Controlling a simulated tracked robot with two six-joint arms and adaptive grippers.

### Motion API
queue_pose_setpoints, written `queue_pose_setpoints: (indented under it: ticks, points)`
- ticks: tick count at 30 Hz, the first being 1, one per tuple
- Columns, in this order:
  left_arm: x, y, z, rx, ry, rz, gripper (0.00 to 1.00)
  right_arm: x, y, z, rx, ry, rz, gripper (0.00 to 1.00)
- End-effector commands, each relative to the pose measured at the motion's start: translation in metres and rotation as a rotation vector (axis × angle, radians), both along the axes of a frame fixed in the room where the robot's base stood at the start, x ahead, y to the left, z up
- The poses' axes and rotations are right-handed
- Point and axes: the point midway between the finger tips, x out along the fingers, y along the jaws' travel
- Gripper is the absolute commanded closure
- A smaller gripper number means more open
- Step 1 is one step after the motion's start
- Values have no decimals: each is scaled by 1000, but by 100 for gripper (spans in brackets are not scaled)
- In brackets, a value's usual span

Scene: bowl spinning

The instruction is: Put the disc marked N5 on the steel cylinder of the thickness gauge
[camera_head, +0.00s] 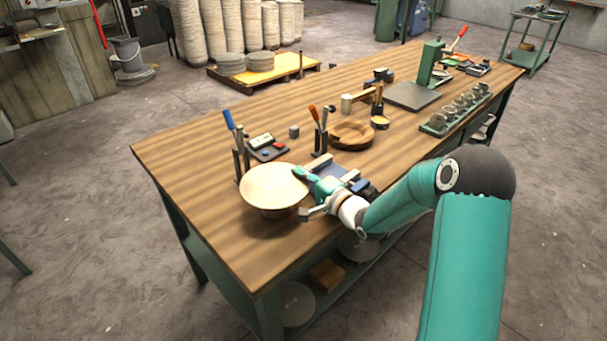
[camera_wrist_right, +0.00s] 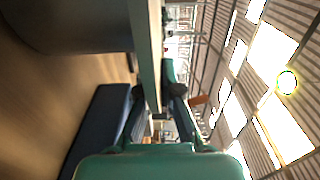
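A large pale tan disc (camera_head: 272,186) lies level at the near left part of the bench; no mark is readable on it. My right gripper (camera_head: 298,173) is at its right rim. In the right wrist view the disc shows edge-on as a pale strip (camera_wrist_right: 148,45), with the fingers (camera_wrist_right: 157,92) closed in on either side of it. A dark round body (camera_wrist_right: 80,22) stands under the disc and also shows below it in the head view (camera_head: 278,213). Whether they touch, and whether this is the gauge's cylinder, I cannot tell. My left gripper is out of view.
A blue-jawed vise (camera_head: 345,172) stands close to the right of the disc. A green press (camera_head: 430,65) is farther back. The bench's left end is clear.

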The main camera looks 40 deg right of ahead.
Motion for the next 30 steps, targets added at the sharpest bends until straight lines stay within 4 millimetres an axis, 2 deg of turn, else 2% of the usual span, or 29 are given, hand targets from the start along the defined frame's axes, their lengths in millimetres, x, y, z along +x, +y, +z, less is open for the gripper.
queue_pose_setpoints:
  ticks: [28, 30]
  points:
    - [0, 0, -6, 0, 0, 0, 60, -1, -1, -7, 2, 2, -2, 100]
    - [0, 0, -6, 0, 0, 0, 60, -1, -1, -7, 2, 2, -2, 88]
